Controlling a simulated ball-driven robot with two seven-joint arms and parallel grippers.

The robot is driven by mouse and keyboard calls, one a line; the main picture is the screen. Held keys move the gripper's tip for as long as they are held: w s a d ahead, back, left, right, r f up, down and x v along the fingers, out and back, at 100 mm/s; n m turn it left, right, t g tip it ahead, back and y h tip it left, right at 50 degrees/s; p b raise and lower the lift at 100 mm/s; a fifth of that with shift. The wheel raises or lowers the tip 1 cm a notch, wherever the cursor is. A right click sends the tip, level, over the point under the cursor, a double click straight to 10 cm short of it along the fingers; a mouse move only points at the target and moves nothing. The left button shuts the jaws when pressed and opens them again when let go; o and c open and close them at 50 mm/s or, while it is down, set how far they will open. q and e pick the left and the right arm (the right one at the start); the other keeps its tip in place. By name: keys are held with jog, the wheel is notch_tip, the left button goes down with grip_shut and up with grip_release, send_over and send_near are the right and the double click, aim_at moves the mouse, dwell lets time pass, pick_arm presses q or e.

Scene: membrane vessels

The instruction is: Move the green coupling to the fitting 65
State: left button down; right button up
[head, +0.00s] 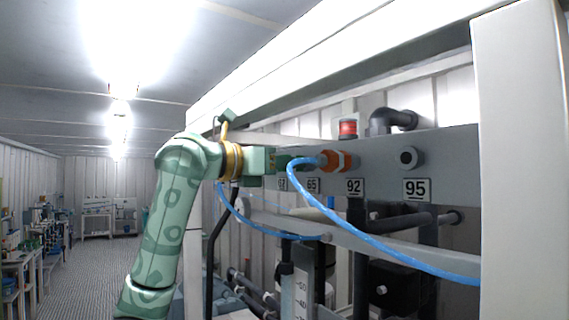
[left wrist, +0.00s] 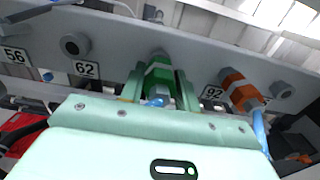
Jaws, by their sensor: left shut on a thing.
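My left gripper (left wrist: 160,88) is shut on the green coupling (left wrist: 158,77) in the left wrist view. The coupling points at a grey fitting (left wrist: 158,53) between the 62 and 92 labels. It lines up with that fitting and is at or very near it; I cannot tell whether it is seated. The label below that fitting is hidden in the left wrist view. In the head view, the 65 label (head: 313,186) shows below my left gripper (head: 284,161), beside the 62 label. The coupling is mostly hidden there. My right gripper is not in view.
An orange coupling (left wrist: 240,91) with a blue hose sits at 92, close to the right of my gripper. The hose (head: 372,240) loops in front of the panel. Fitting 62 (left wrist: 75,45) and fitting 95 (head: 408,158) are bare. A red-topped part (head: 347,128) stands above the panel.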

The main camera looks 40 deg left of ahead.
pick_arm(q)
jog(key=shift+w+d, duration=0.1)
jog(key=shift+w, duration=0.35)
jog(key=c, duration=0.9)
grip_release()
jog(key=shift+s, duration=0.1)
jog(key=shift+b+v, duration=1.9)
jog(key=shift+v, duration=6.25)
